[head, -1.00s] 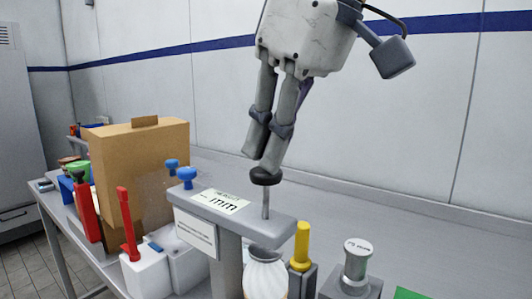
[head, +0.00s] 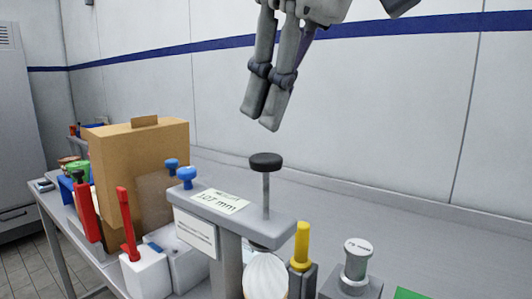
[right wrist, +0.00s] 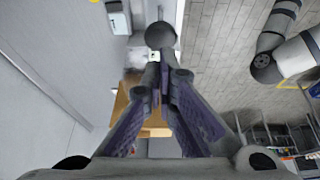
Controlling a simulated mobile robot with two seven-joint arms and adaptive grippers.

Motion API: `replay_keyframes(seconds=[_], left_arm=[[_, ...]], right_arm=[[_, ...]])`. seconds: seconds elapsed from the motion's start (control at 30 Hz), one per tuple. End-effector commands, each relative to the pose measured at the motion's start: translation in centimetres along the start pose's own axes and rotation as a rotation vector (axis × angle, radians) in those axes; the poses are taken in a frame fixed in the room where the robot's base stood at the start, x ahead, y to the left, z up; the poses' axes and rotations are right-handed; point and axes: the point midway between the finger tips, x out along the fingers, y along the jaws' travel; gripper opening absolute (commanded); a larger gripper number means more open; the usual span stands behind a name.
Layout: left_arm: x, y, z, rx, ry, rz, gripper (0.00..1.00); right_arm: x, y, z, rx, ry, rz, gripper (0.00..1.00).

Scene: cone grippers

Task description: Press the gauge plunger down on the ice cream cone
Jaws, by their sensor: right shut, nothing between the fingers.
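The gauge stand (head: 285,226) is a grey post with a flat top arm. Its plunger has a black round knob (head: 266,161) on a thin rod that stands up from the arm. A label on the arm seems to read 107 mm. The pale ice cream cone (head: 266,278) is under the arm; a grey foot shows just above its top, and I cannot tell whether they touch. My right gripper (head: 260,118) is shut and empty, above the knob and clear of it. In the right wrist view the knob (right wrist: 160,35) shows beyond the shut fingertips. My left gripper is not in view.
A cardboard box (head: 150,165) stands left of the gauge stand. Red-handled and blue-knobbed items crowd the bench's left side. A yellow-handled tool (head: 301,245) and a grey cylinder (head: 356,262) stand close on the right.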

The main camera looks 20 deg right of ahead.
Motion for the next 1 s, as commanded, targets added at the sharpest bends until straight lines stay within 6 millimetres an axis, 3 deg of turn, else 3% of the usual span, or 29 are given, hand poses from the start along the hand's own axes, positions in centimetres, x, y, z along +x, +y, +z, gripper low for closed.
replay_keyframes(seconds=[0.7, 1.0], left_arm=[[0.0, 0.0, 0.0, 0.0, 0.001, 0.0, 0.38], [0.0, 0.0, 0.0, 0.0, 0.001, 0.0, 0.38]], right_arm=[[-6.9, 0.0, -3.0, 0.001, 0.002, 0.002, 0.0], [-7.9, 0.0, -3.3, -0.002, 0.0, -0.001, 0.0]])
